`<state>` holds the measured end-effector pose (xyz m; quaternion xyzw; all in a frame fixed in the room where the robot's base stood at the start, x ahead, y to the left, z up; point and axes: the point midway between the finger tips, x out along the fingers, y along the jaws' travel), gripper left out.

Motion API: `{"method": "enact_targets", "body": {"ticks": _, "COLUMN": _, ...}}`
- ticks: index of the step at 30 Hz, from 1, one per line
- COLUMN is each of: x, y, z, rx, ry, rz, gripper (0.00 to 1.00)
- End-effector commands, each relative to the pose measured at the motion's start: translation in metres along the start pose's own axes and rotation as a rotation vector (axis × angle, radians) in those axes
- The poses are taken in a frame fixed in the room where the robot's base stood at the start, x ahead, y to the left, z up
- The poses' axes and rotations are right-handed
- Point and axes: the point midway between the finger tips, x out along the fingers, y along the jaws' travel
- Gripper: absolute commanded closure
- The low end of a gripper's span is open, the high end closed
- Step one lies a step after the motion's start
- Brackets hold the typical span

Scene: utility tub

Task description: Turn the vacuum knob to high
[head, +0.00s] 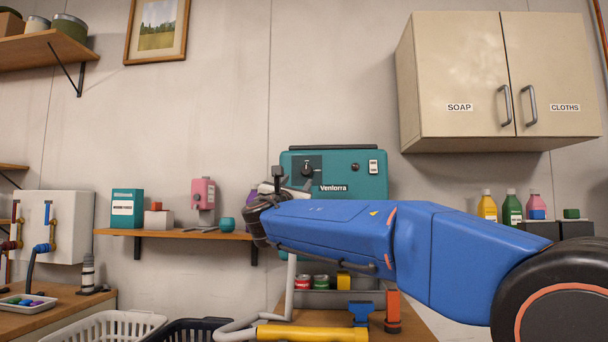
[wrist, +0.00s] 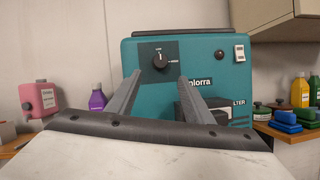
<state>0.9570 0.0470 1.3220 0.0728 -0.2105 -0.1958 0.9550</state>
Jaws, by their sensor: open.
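The vacuum is a teal box labelled Venlorra (head: 365,178) that stands behind my blue arm in the head view. It fills the middle of the wrist view (wrist: 197,78). Its black knob (wrist: 160,62) sits on a dark panel at the upper left of the front, with small markings around it. The knob also shows in the head view (head: 308,170), just above my gripper. My gripper (wrist: 156,76) is open, with its two grey fingers apart and the knob between and beyond their tips. The fingers look clear of the knob, but the exact gap is hard to tell.
A white switch (wrist: 239,52) and a dark round button (wrist: 219,54) are right of the knob. A black filter box (wrist: 202,108) juts out below. A shelf (head: 180,234) with a pink bottle (head: 203,194) is left. A cabinet (head: 455,85) hangs at upper right.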

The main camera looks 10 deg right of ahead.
Motion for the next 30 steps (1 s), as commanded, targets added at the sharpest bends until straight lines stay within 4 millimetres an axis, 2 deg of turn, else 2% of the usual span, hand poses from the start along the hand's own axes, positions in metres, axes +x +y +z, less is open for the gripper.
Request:
{"method": "enact_targets", "body": {"ticks": 9, "x": 0.057, "y": -0.001, "z": 0.0, "rx": 0.0, "ry": 0.0, "rz": -0.002, "gripper": 0.53}}
{"method": "enact_targets", "body": {"ticks": 16, "x": 0.092, "y": 0.0, "z": -0.001, "rx": 0.001, "ry": 0.0, "rz": -0.002, "gripper": 0.53}}
{"method": "enact_targets", "body": {"ticks": 21, "x": 0.107, "y": 0.0, "z": 0.0, "rx": 0.001, "ry": 0.0, "rz": -0.001, "gripper": 0.53}}
{"method": "enact_targets", "body": {"ticks": 30, "x": 0.112, "y": 0.0, "z": 0.0, "rx": 0.001, "ry": 0.001, "rz": 0.0, "gripper": 0.53}}
